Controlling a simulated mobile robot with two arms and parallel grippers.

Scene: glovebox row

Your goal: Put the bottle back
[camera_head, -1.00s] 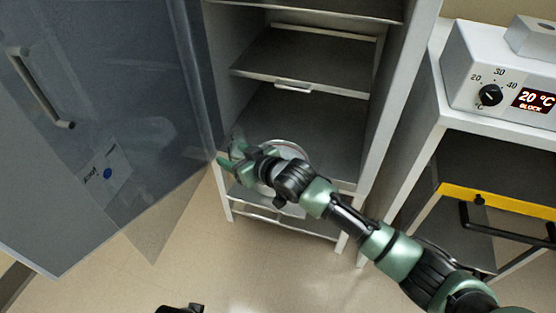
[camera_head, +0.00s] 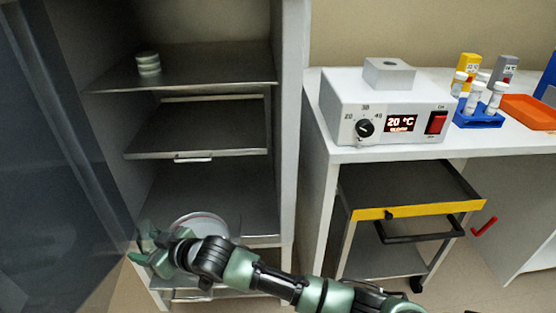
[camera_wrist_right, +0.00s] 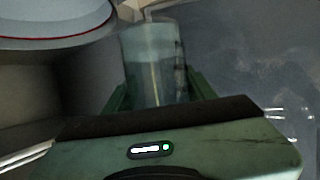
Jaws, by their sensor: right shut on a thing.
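My right gripper (camera_head: 150,252) is at the lower left of the head view, in front of the open cabinet's lower part near the door side. In the right wrist view, my right gripper (camera_wrist_right: 155,95) is shut on a clear, greyish see-through bottle (camera_wrist_right: 153,60), which stands up between the green fingers. The bottle's lower end is hidden by the gripper body. In the head view the bottle is too small and covered to make out clearly. My left gripper is not in view.
The cabinet's glass door (camera_head: 60,180) stands open at left. Its shelves (camera_head: 200,138) hold a white stack of dishes (camera_head: 148,64) on top and a round, red-lined vessel (camera_head: 205,222) beside my gripper. At right, a bench carries a heater box (camera_head: 385,110) and a blue tube rack (camera_head: 478,112).

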